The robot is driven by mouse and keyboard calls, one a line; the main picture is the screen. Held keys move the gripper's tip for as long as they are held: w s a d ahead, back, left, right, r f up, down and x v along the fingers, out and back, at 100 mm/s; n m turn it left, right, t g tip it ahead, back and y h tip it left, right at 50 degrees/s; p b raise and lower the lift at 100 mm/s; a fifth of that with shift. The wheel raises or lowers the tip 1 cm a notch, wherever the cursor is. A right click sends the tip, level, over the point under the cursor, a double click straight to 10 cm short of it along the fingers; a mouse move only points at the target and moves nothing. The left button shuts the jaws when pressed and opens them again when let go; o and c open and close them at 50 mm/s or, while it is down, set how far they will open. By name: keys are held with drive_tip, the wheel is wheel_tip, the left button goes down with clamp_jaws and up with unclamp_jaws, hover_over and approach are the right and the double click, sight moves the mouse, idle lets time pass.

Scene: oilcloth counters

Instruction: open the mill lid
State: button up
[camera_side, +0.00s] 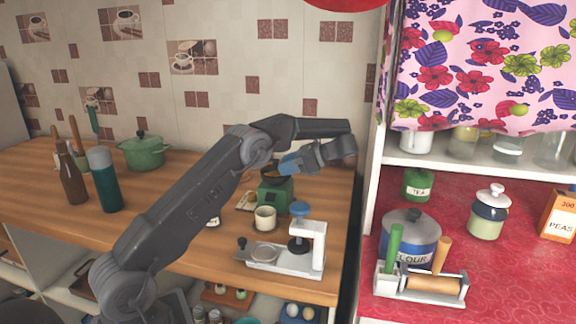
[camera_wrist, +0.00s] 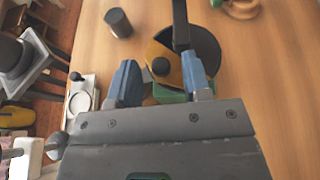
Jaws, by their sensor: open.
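The mill has a green body (camera_side: 276,196) and stands on the wooden counter, with its dark round top just under my gripper. In the wrist view its dark round top (camera_wrist: 207,52) shows, with a brass-yellow section bearing a black knob (camera_wrist: 160,67) on the left side. A dark crank arm (camera_wrist: 180,25) reaches over the top. My gripper (camera_wrist: 160,80) is open, with blue fingers to either side of the knob's line; I cannot tell whether they touch the mill. In the side view my gripper (camera_side: 287,165) partly hides the mill's top.
A white device with a round plate (camera_side: 264,251) is nearer the counter edge. Bottles (camera_side: 104,182) and a green pot (camera_side: 141,152) stand left. A shelf wall is close on the right.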

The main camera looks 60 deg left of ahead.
drive_tip(key=m+t, duration=0.1)
drive_tip(key=s+m+t+y, duration=0.1)
drive_tip(key=m+t+y, duration=0.1)
drive_tip(key=shift+s+d+m+t, duration=0.15)
drive_tip(key=shift+s+m+t, duration=0.15)
drive_tip(key=d+r+m+t+y, duration=0.2)
drive_tip(key=d+r+m+t, duration=0.25)
drive_tip(key=d, duration=0.85)
drive_tip(key=s+d+r+n+t+h, duration=0.1)
drive_tip(key=s+d+n+h, duration=0.3)
drive_tip(key=s, duration=0.4)
drive_tip(key=s+d+r+n+t+h, duration=0.1)
drive_tip(key=s+d+n+t+h, duration=0.2)
drive_tip(key=s, duration=0.6)
drive_tip(key=shift+s+d+n+h, duration=0.15)
drive_tip(key=shift+d+n+h, duration=0.9)
drive_tip(key=shift+n, duration=0.5)
drive_tip(key=shift+t, duration=0.25)
